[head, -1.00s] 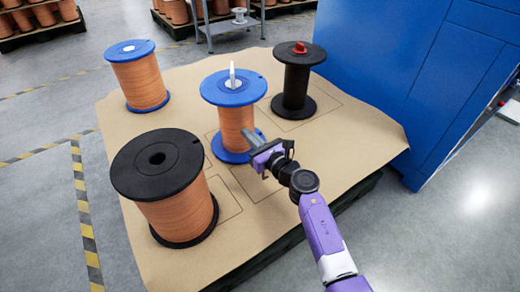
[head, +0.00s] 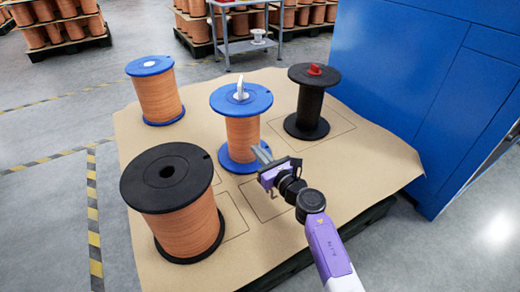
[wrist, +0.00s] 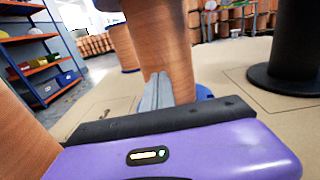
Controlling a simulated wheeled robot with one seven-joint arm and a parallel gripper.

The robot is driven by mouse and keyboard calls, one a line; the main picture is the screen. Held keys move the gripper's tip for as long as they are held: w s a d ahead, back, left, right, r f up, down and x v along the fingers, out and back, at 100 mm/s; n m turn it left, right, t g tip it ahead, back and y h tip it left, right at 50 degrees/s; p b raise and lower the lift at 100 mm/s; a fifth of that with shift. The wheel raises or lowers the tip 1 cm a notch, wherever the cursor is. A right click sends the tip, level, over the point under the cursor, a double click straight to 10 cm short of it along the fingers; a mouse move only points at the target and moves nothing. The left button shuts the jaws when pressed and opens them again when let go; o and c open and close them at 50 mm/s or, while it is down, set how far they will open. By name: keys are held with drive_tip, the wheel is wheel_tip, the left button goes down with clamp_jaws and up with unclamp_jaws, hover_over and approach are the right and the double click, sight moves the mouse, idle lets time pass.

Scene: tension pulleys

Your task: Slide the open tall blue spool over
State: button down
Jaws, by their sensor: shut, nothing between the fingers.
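A tall copper-wound spool with blue flanges (head: 243,132) stands upright near the middle of the brown sheet, with a white upright piece (head: 240,91) on its top. My gripper (head: 262,153) is shut and empty, low at the spool's near right side in the head view. In the wrist view, its closed fingers (wrist: 157,91) point at the copper winding (wrist: 158,38); I cannot tell if they touch it. Another blue-flanged copper spool (head: 157,97) with a white top centre stands at the back left. The middle spool's far side is hidden.
A black-flanged copper spool (head: 178,212) stands at the front left. An empty black spool (head: 311,105) with a red top piece stands right of the middle. Outlined squares mark the brown sheet (head: 375,160). A blue cabinet (head: 415,70) rises at the right.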

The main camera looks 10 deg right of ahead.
drive_tip(key=p+v, duration=0.3)
drive_tip(key=v, duration=0.7)
drive_tip(key=shift+s+d+p, duration=0.15)
drive_tip(key=shift+s+p, duration=0.2)
drive_tip(key=shift+s, duration=0.05)
drive_tip(key=s+d+r+m+t+h, duration=0.25)
drive_tip(key=s+r+m, duration=0.5)
drive_tip(key=m, duration=0.95)
drive_tip(key=s+d+m+g+h, duration=0.1)
drive_tip(key=s+m+g+h, duration=0.1)
drive_tip(key=s+m, duration=1.4)
drive_tip(key=s+d+m+g+h, duration=0.15)
drive_tip(key=s+m, duration=0.55)
drive_tip(key=s, duration=1.7)
wheel_tip(320, 180, up, 31)
drive_tip(key=g+p, duration=0.1)
drive_tip(key=p, duration=3)
drive_tip(key=shift+s, duration=0.25)
